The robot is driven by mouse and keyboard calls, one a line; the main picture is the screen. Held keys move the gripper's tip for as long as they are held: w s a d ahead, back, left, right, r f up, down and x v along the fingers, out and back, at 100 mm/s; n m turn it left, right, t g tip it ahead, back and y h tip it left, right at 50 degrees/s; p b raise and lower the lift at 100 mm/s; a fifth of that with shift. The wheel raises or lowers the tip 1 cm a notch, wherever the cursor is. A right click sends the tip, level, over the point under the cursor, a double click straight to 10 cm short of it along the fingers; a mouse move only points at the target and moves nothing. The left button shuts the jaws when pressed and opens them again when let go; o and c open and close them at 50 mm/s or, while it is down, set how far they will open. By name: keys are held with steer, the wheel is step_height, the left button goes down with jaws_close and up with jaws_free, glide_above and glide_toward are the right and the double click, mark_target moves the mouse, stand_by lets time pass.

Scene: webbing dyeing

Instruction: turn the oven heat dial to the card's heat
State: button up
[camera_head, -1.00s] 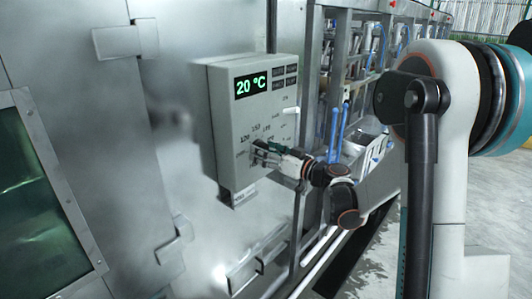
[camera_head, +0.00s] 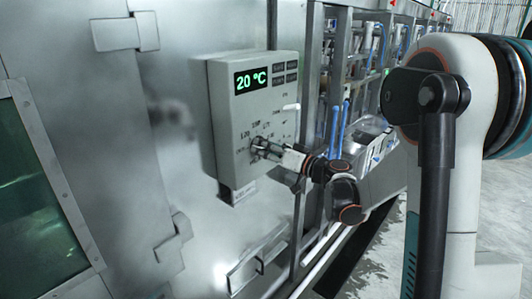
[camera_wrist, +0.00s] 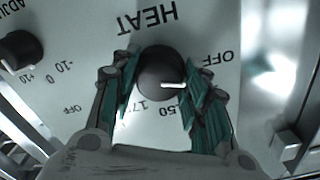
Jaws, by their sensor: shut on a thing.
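The grey control box (camera_head: 222,130) is on the metal oven wall. Its green display (camera_head: 252,79) reads 20 °C. My gripper (camera_head: 262,150) is at the lower part of the box face. In the wrist view, my gripper (camera_wrist: 160,88) has its green-padded fingers on both sides of the round black heat dial (camera_wrist: 152,68) and is shut on it. The HEAT label (camera_wrist: 148,24) is readable. Numbers near the fingers are partly hidden. I cannot make out a heat card.
A second black dial (camera_wrist: 20,48), marked with -10, 0 and +10, sits beside the heat dial. A door hinge (camera_head: 125,33) and a handle (camera_head: 258,262) stand out from the oven wall. A metal frame with blue parts (camera_head: 340,125) stands right of the box.

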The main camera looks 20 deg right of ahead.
steer(key=m+b, duration=0.1)
steer(key=m, duration=0.2)
steer(key=shift+f+m, duration=0.1)
steer(key=shift+m, duration=0.3)
steer(key=m+b, duration=0.1)
steer(key=m, duration=0.2)
steer(key=shift+m+b, duration=0.3)
steer(key=shift+r+m+b, duration=0.2)
steer(key=shift+m+b, duration=0.55)
steer(key=shift+m, duration=2.65)
steer(key=o, duration=1)
steer(key=shift+o, duration=0.2)
steer(key=shift+s, duration=0.1)
